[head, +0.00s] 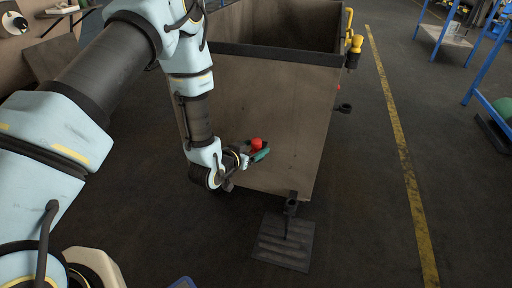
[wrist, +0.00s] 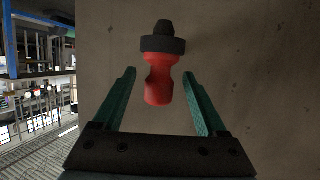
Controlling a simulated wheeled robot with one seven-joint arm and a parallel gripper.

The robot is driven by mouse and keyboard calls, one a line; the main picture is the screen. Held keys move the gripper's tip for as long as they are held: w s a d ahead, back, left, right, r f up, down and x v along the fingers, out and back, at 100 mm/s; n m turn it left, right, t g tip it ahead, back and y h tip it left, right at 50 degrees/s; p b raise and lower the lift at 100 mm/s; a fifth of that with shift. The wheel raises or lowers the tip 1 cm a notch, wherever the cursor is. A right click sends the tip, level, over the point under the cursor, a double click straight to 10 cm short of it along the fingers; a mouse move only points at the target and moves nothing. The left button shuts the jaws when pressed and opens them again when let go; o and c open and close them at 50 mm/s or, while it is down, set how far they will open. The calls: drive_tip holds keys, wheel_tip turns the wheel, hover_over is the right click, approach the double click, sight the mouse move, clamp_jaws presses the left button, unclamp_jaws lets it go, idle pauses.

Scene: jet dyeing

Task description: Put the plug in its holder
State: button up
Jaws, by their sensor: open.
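The plug (head: 256,144) is red, and in the wrist view (wrist: 161,78) it has a black collar and a black tip. It is in front of the grey-brown wall of a bin (head: 265,110). My gripper (head: 262,153) is open, with its green fingers to either side of the plug's red part in the wrist view (wrist: 158,74). A gap shows between each finger and the plug. What supports the plug is hidden. A black ring-like fitting (head: 344,108) sticks out from the bin's right side; I cannot tell whether it is the holder.
Yellow-handled parts (head: 353,43) are at the bin's upper right corner. A dark foot plate (head: 285,243) lies on the floor below the bin. A yellow floor line (head: 400,150) runs to the right, with clear floor beside it. Blue racks (head: 478,35) stand at the far right.

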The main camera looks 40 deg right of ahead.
drive_tip(key=v, duration=0.9)
drive_tip(key=shift+a+r, duration=0.15)
drive_tip(key=shift+a, duration=0.15)
